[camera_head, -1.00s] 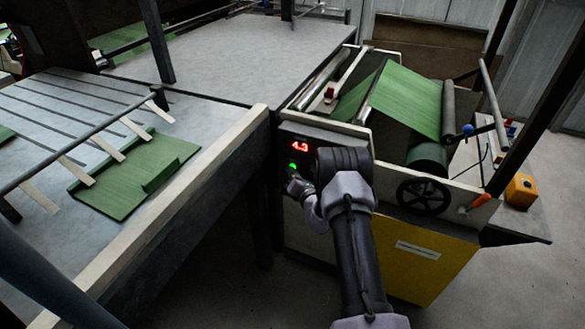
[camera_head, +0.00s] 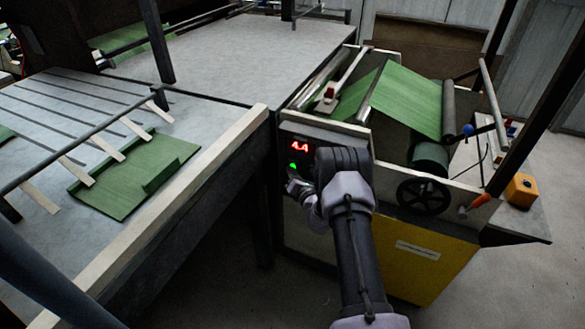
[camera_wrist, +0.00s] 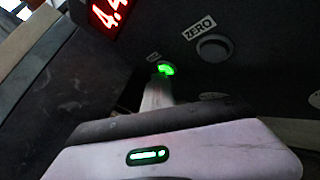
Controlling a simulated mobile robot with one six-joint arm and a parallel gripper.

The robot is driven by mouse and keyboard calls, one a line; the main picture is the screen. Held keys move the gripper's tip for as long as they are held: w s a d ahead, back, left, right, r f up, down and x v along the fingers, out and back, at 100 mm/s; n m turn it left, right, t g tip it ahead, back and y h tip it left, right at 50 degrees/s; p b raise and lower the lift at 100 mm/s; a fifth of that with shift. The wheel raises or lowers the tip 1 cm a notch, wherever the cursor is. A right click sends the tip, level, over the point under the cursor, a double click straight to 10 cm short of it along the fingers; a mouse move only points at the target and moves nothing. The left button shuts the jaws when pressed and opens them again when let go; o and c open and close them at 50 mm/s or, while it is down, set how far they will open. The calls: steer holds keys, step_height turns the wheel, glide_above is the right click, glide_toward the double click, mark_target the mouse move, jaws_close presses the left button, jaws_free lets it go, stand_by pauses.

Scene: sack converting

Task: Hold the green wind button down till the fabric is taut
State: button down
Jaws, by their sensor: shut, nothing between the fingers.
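The green wind button (camera_head: 293,166) is lit on the dark control panel, under a red display (camera_head: 300,147) reading 4.4. In the wrist view the button (camera_wrist: 166,69) glows right at the tip of my gripper (camera_wrist: 158,88). The fingers are shut and empty, and the tip covers the lower part of the button. It looks in contact, but how far the button is pressed cannot be told. In the head view my gripper (camera_head: 293,184) is at the panel just below the glow. The green fabric (camera_head: 408,102) runs as a smooth, flat sloping sheet over the machine's rollers.
A ZERO button (camera_wrist: 212,48) sits right of the green one. A black handwheel (camera_head: 424,196), an orange-handled lever (camera_head: 480,201) and a yellow box (camera_head: 521,190) are on the machine's right. A table (camera_head: 190,200) with cut green pieces stands left, close to the panel.

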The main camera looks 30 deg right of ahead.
steer(key=shift+s+a+p, duration=0.35)
steer(key=shift+s+a, duration=0.15)
steer(key=shift+a, duration=0.15)
steer(key=s+a, duration=0.1)
steer(key=a, duration=0.1)
steer(key=s+a+p, duration=0.1)
steer(key=s+a, duration=0.1)
steer(key=shift+p, duration=0.3)
stand_by(1.0)
